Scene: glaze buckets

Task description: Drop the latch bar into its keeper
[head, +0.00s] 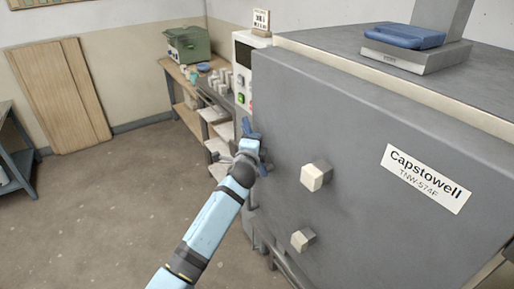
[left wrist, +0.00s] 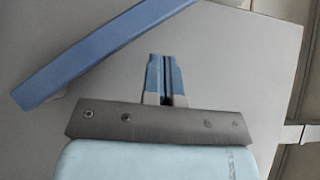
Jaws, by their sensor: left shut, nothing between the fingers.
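The blue latch bar (head: 246,127) is at the left edge of the grey kiln door in the head view, partly hidden by my gripper and wrist. In the left wrist view the latch bar (left wrist: 100,50) slants across the upper left, rising to the right, with one end out of frame. My left gripper (left wrist: 165,58) is shut and empty, its blue fingertips below and to the right of the bar, apart from it in the picture. In the head view my left gripper (head: 250,146) is close to the door. I cannot clearly make out the keeper. My right gripper is not in view.
The grey kiln door (head: 345,120) has two pale knobs, an upper one (head: 315,176) and a lower one (head: 302,240). A control panel (head: 243,75) stands left of the door. A workbench (head: 180,85) with a green box is behind.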

